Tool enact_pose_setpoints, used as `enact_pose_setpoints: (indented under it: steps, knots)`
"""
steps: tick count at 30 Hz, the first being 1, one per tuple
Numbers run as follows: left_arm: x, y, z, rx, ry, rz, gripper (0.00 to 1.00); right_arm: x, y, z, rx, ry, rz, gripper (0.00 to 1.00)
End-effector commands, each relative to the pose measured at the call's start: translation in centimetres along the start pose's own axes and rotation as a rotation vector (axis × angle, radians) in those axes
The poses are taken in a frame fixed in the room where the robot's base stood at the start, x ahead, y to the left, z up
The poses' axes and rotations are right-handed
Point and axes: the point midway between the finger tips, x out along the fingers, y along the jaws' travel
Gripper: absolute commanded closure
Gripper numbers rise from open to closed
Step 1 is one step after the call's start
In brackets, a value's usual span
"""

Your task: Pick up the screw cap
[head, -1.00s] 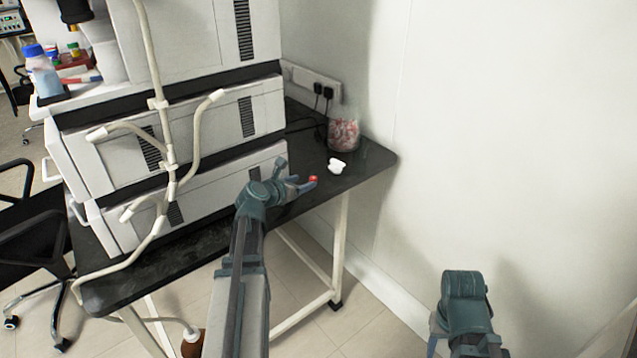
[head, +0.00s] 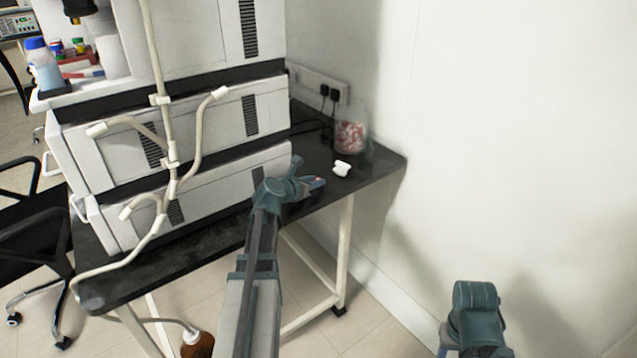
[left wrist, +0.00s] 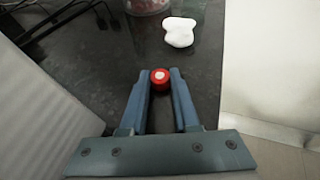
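The screw cap is small and red with a pale centre (left wrist: 160,79). It lies on the dark table (left wrist: 100,60), and in the head view only a small red spot of it (head: 318,179) shows by the fingers. My left gripper (left wrist: 160,84) is open, with its two blue fingertips on either side of the cap. Whether a fingertip touches the cap is hard to tell. In the head view my left gripper (head: 312,181) is low over the table's right part. My right arm (head: 477,318) is at the bottom right, and its fingers do not show.
A white lumpy object (head: 342,169) lies just beyond the cap. A clear jar with red and white contents (head: 350,137) stands behind it near the wall socket (head: 318,84). Stacked white instruments (head: 190,200) rise close on the left. The wall is on the right.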

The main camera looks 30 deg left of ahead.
Motion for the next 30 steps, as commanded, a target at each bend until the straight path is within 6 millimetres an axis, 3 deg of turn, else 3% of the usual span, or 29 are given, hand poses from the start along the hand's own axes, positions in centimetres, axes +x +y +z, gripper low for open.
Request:
enact_pose_setpoints:
  steps: [1, 4, 19, 30]
  knots:
    - [0.0, 0.0, 0.0, 0.000, 0.000, 0.000, 0.82, 0.0, 0.0, 0.0, 0.000, 0.000, 0.000, 0.50]
    - [0.0, 0.0, 0.0, 0.000, 0.000, 0.000, 1.00, 0.0, 0.0, 0.0, 0.000, 0.000, 0.000, 0.50]
    - [-0.1, -0.2, 0.6, 0.000, 0.000, 0.000, 1.00, -0.6, 0.1, 0.0, 0.000, 0.000, 0.000, 0.50]
    - [-1.6, -0.4, 4.4, 0.000, 0.001, 0.000, 1.00, -4.6, 0.4, 0.3, 0.000, 0.000, 0.000, 0.50]
